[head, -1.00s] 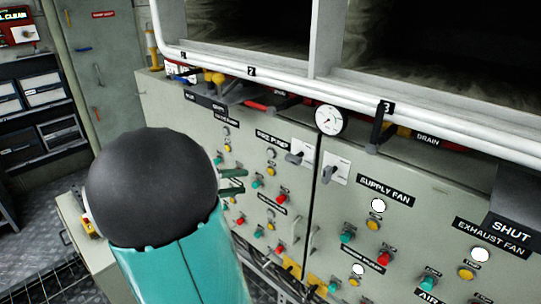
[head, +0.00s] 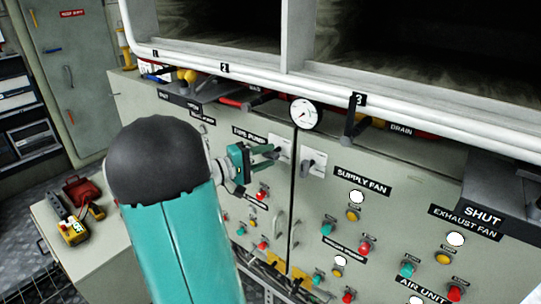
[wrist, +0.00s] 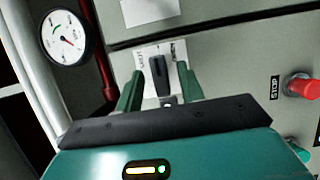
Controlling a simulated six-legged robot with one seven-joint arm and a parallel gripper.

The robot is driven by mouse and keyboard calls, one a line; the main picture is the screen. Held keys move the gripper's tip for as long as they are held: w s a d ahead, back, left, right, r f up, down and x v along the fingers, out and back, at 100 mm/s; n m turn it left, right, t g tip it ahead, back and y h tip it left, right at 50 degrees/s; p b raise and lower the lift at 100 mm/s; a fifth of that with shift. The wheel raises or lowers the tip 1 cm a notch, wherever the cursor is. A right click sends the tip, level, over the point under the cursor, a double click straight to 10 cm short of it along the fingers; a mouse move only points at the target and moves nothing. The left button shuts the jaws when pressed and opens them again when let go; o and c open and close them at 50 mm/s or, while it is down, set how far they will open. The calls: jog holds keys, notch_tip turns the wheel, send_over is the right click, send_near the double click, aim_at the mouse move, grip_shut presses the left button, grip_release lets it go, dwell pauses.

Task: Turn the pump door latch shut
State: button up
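The pump door latch is a dark handle (wrist: 160,75) on a white plate, to the left of the door seam; it also shows in the head view (head: 278,149), partly covered by my fingers. In the wrist view, the handle stands between the two green fingers of my gripper (wrist: 159,72), with a gap on each side. My gripper (head: 272,153) is open at the latch in the head view. I cannot tell whether a finger touches the handle.
A similar latch (head: 309,163) sits right of the seam. A pressure gauge (head: 305,113) and a white pipe (head: 330,95) run above. Buttons and lamps cover the panels, with a red stop button (wrist: 302,86) nearby. A side bench (head: 50,220) holds a yellow meter (head: 73,231).

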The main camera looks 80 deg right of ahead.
jog(key=shift+x, duration=0.95)
jog(key=shift+w, duration=0.1)
grip_shut()
